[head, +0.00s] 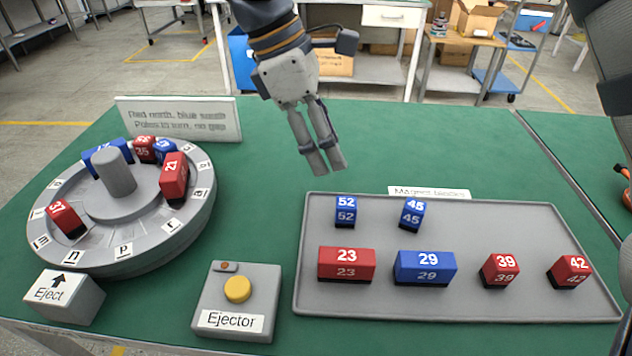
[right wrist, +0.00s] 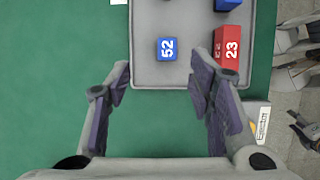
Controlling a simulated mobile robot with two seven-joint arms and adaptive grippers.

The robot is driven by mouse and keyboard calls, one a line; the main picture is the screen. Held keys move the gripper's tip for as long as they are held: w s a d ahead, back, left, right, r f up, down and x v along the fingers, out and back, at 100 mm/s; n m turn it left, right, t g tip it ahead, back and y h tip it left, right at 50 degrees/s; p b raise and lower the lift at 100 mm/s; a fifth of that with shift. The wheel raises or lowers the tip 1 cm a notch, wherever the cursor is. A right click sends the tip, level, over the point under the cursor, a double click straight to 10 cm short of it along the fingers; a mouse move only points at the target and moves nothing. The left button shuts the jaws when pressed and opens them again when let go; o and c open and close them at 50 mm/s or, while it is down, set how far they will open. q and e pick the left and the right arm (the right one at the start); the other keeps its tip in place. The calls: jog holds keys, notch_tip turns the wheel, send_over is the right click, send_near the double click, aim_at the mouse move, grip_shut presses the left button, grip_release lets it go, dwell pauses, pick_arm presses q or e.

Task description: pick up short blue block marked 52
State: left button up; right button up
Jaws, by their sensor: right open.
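The short blue block marked 52 (head: 346,211) stands at the back left of the grey tray (head: 455,303). In the right wrist view the block (right wrist: 167,49) shows just beyond the fingers, roughly midway between their lines. My right gripper (head: 324,162) hangs behind and a little left of the block in the head view, above the green table, apart from it. The right wrist view shows its two fingers (right wrist: 162,82) spread wide with nothing between them. My left gripper is not seen.
Blue 45 (head: 412,213), red 23 (head: 346,264), blue 29 (head: 425,266), red 39 (head: 499,270) and red 42 (head: 569,271) share the tray. The Ejector box (head: 250,284) and round rotor (head: 140,248) stand left. A sign (head: 190,118) stands behind.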

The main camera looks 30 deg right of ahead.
send_over(353, 202)
jog(key=a, duration=0.2)
jog(key=f, duration=0.4)
jog(key=shift+w+d, duration=0.2)
jog(key=shift+d, duration=0.05)
jog(key=x, duration=0.4)
jog(key=w+x, duration=0.1)
jog(key=x, duration=0.2)
jog(key=shift+a+f, duration=0.2)
jog(key=shift+a, duration=0.15)
grip_shut()
